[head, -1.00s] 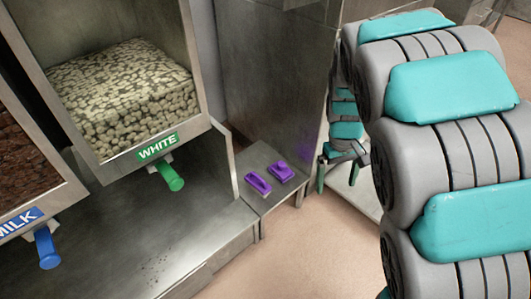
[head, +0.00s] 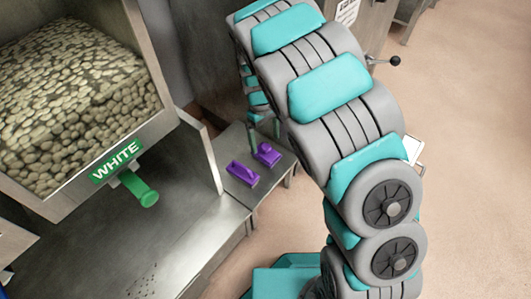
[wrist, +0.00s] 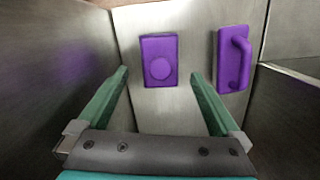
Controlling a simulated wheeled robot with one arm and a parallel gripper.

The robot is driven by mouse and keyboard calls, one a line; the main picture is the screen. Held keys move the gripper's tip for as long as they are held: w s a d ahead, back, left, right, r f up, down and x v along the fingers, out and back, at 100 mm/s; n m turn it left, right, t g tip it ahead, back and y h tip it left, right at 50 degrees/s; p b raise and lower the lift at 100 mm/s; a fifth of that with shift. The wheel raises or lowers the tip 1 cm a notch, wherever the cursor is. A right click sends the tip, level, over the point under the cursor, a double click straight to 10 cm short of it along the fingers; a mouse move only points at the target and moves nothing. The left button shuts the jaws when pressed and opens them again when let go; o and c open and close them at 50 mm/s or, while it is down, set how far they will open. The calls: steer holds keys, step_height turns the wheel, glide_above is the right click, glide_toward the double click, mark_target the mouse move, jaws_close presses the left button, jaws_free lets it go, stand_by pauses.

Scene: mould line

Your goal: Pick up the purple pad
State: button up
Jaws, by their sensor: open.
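Two purple pieces lie side by side on a low metal ledge. The other has a raised bar handle (head: 242,174) and is on the right in the wrist view (wrist: 233,60). I cannot tell for sure which is called the pad. My gripper (wrist: 160,78) is open and empty, its green fingers pointing at the ledge. The knobbed block lies ahead, between the fingers in the wrist view, apart from them. In the head view, my arm partly covers the gripper (head: 264,128).
The metal ledge (head: 238,142) has a steel wall on its left and panels behind. A bin labelled WHITE (head: 115,162), with a green tap (head: 142,190), stands at the left. Open floor (head: 460,130) lies to the right.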

mark_target(266, 146)
steer(key=f, duration=0.4)
steer(key=shift+s+d+f, duration=0.2)
steer(key=shift+s, duration=0.05)
steer(key=c, duration=1.4)
steer(key=shift+r, duration=0.1)
steer(key=shift+w+r, duration=0.1)
steer(key=shift+r, duration=0.65)
step_height(266, 146, up, 2)
steer(key=shift+r, duration=0.1)
steer(key=s+d, duration=0.2)
steer(key=s, duration=0.3)
steer(key=s+d+p, duration=0.1)
steer(key=s+d, duration=0.1)
steer(key=s, duration=0.3)
steer(key=s+d+r, duration=0.1)
steer(key=s, duration=0.4)
steer(key=shift+d+r+p, duration=0.1)
steer(key=shift+d+p, duration=0.2)
steer(key=shift+d, duration=0.1)
